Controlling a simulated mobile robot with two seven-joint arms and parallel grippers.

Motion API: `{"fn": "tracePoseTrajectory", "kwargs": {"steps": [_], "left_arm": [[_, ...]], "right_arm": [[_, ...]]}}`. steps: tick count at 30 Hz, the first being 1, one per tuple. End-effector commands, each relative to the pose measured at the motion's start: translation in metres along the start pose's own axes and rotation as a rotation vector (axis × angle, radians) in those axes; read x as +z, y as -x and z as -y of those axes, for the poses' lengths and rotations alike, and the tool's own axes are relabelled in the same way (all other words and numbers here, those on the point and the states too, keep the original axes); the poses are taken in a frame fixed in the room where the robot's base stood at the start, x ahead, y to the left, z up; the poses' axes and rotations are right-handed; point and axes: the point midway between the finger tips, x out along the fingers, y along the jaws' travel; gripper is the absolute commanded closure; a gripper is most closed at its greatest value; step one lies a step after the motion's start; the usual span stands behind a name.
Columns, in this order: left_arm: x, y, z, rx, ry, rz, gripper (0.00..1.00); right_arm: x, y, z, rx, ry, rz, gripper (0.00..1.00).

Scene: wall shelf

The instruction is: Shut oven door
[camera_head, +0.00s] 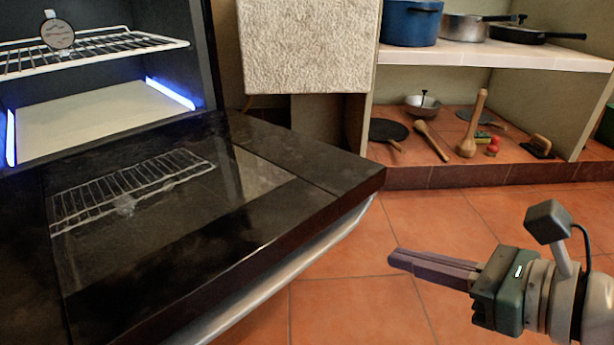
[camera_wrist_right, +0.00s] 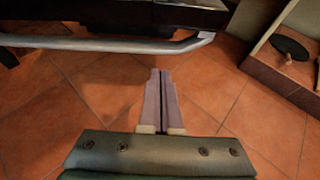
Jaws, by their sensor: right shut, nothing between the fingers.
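The oven door (camera_head: 270,238) is black with a glass pane and hangs open, lying about level in front of the oven cavity (camera_head: 90,105). A silver handle bar (camera_head: 290,270) runs along its outer edge. In the right wrist view the handle (camera_wrist_right: 120,44) crosses the top, beyond my fingertips. My right gripper (camera_head: 392,258) is shut and empty, to the right of the door's near right corner and apart from it. Its closed fingers also show in the right wrist view (camera_wrist_right: 158,75), pointing toward the handle. My left gripper is not in view.
A wire rack (camera_head: 100,50) with a round dial sits inside the oven. To the right, a shelf (camera_head: 470,52) holds a blue pot (camera_head: 411,22) and pans, with wooden utensils and a pan below. The tiled floor (camera_head: 420,215) around my right gripper is clear.

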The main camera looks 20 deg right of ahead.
Motion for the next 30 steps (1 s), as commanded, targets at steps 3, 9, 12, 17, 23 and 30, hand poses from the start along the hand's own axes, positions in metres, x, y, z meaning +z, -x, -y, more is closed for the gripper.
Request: {"fn": "tracePoseTrajectory", "kwargs": {"steps": [3, 9, 12, 17, 23, 30], "left_arm": [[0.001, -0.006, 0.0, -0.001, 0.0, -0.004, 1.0], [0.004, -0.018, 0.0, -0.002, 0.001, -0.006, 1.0], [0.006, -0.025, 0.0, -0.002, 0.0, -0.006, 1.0], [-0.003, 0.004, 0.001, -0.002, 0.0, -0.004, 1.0], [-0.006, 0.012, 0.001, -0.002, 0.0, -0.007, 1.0], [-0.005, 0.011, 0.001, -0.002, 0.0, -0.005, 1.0]], "right_arm": [[0.0, -0.023, 0.0, 0.001, 0.006, 0.003, 1.0], [0.0, -0.067, 0.0, 0.002, 0.009, 0.005, 1.0], [-0.001, -0.087, -0.001, 0.002, 0.008, 0.003, 1.0], [0.03, -0.075, -0.001, 0.003, 0.011, 0.0, 1.0], [0.039, -0.072, -0.002, 0.003, 0.008, 0.0, 1.0], [0.039, -0.072, -0.002, 0.003, 0.008, 0.001, 1.0]]}}
